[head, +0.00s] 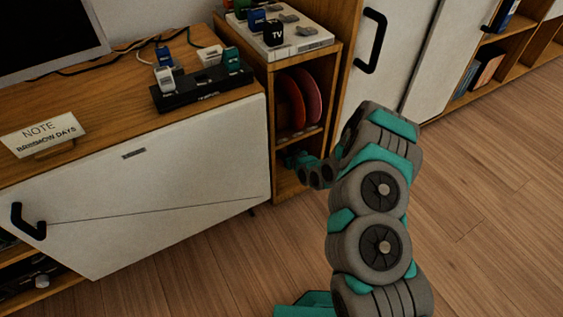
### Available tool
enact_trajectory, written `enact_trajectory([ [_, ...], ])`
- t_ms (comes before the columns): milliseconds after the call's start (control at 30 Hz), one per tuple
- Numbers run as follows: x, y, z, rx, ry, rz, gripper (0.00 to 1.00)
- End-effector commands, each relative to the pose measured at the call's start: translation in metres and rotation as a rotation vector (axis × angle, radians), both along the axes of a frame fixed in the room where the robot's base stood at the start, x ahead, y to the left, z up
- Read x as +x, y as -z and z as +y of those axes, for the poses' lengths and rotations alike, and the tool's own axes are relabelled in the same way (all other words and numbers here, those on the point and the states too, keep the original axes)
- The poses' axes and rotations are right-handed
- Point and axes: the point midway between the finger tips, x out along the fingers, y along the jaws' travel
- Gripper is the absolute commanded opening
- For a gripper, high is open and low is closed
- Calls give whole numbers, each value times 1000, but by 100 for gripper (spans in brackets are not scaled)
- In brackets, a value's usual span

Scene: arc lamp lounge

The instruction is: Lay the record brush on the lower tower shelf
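The wooden tower (338,75) stands in the middle, beside the white-fronted cabinet. Its upper compartment holds red discs standing on edge. Its lower shelf compartment (288,188) is dark and open at the front. My arm reaches in from the right, and my gripper (294,158) is at the mouth of the lower compartment, partly in shadow. The fingers are small and partly hidden, so I cannot tell whether they are open or shut. I cannot make out the record brush; anything between the fingers is too small and dark to tell.
A power strip (205,88) with several plugs and a note card (43,134) sit on the cabinet top. A white box (290,42) with labelled plugs lies on the tower. A white door with a black handle (371,40) stands behind. The wooden floor (490,200) at right is clear.

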Motion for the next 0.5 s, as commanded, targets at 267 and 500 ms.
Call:
enact_trajectory([
  [267, -1, 31, 1, 1, -1, 2, 0],
  [500, -1, 62, 1, -2, -3, 1, 0],
])
